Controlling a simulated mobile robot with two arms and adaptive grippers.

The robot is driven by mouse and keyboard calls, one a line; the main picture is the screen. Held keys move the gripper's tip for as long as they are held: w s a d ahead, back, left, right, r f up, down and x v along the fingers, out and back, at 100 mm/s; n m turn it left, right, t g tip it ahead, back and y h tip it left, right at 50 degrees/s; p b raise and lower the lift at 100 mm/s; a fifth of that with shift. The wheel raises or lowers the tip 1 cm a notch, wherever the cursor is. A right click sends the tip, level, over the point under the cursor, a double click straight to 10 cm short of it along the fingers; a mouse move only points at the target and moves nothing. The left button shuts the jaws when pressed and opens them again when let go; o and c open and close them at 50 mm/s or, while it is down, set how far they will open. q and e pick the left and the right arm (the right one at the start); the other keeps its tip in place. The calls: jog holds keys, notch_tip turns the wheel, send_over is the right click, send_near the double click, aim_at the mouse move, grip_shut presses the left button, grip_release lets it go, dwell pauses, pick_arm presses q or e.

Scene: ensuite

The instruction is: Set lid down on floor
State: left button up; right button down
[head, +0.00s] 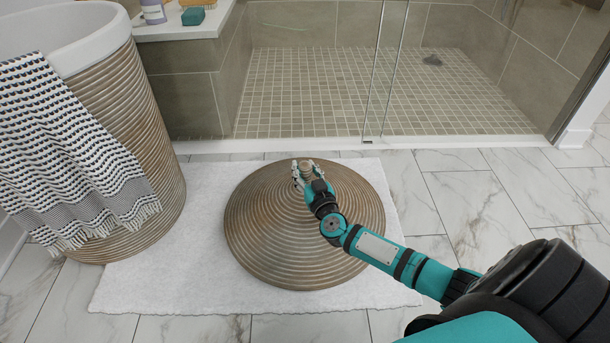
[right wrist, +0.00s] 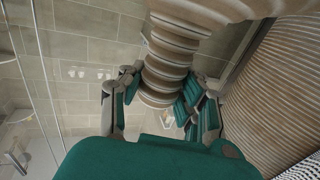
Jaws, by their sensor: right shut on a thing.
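The lid (head: 265,235) is a large, round, brown ribbed disc in the middle of the head view. It appears over the white bath mat (head: 150,285), top side up, and I cannot tell whether it touches the mat or hangs above it. My right gripper (head: 306,170) is shut on the lid's knob near its far part. In the right wrist view the ribbed knob (right wrist: 166,75) sits between the fingers of my right gripper (right wrist: 160,88), with part of the lid (right wrist: 225,10) at the top. My left gripper is not in view.
A tall ribbed basket (head: 140,110) with a white rim and a patterned towel (head: 65,150) stands at the left, partly on the mat. A glass-fronted shower (head: 320,90) with a low sill lies behind. Marble floor (head: 490,205) is clear at the right.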

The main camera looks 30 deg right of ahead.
jog(key=shift+r, duration=0.2)
jog(key=shift+f, duration=0.1)
jog(key=c, duration=0.9)
grip_release()
jog(key=shift+f, duration=0.15)
jog(key=shift+c, duration=0.2)
